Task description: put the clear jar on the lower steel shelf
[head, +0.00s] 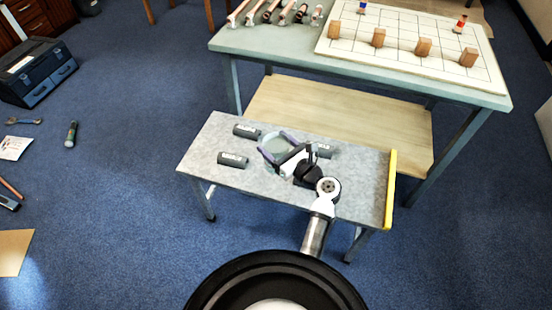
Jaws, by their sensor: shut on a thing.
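My gripper (276,147) is over the low grey metal-topped stand (222,137), its two fingers spread around the clear jar (279,145). The jar shows as a pale, see-through round shape between the fingers, partly covered by them and the wrist. I cannot tell whether its base touches the grey top or is just above it. The grey top looks like the steel shelf. Dark labelled cylinders stand or lie on it: one at back left (246,131), one at front left (233,160) and one on the right (325,150), partly behind my gripper.
A yellow strip (391,190) edges the stand's right end. Bare grey top lies at its left end and right part. Behind stands a taller workbench (272,45) with a wooden undershelf (345,112), a gridded board and wooden blocks. A toolbox (38,72) is on the blue floor at left.

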